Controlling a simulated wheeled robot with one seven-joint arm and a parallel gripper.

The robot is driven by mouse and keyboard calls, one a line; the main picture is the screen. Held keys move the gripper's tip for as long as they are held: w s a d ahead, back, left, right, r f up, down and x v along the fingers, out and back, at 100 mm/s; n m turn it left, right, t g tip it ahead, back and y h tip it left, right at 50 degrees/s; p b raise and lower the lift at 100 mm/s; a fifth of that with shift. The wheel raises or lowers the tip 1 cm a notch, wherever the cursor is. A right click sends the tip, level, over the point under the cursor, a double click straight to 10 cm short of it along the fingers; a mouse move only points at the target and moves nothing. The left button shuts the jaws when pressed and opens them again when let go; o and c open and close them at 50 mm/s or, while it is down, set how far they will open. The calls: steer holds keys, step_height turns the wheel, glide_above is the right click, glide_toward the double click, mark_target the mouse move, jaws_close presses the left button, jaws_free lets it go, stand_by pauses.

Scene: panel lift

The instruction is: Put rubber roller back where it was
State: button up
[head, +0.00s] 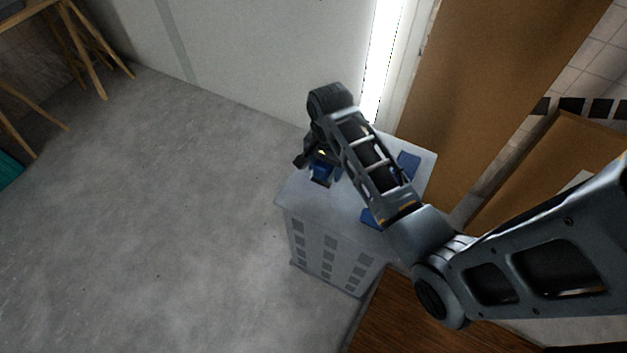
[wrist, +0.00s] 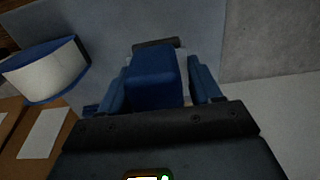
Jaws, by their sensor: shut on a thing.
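My gripper (wrist: 158,68) is shut on a dark blue block-shaped thing (wrist: 155,78), with a dark bar across its far end. It looks like the rubber roller, though its roller part is not clearly seen. The blue fingers stand on both sides of it. In the head view my gripper (head: 322,168) points down over the left part of the pale crate's top (head: 345,195). The held thing is mostly hidden there by the arm, and I cannot tell whether it touches the top.
Blue things lie on the crate top, one at the back right (head: 408,162) and one at the front (head: 370,218), partly behind my arm. A white cylinder with blue rims (wrist: 48,72) shows in the wrist view. A white wall (head: 250,60) stands behind; grey floor (head: 150,220) is clear left.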

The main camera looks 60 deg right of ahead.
mark_target(313, 182)
steer(key=shift+w+a+f, duration=0.9)
steer(key=shift+w+a, duration=0.15)
steer(key=shift+w, duration=0.05)
steer(key=shift+f, duration=2.05)
steer(key=o, duration=0.9)
steer(key=shift+o, duration=0.2)
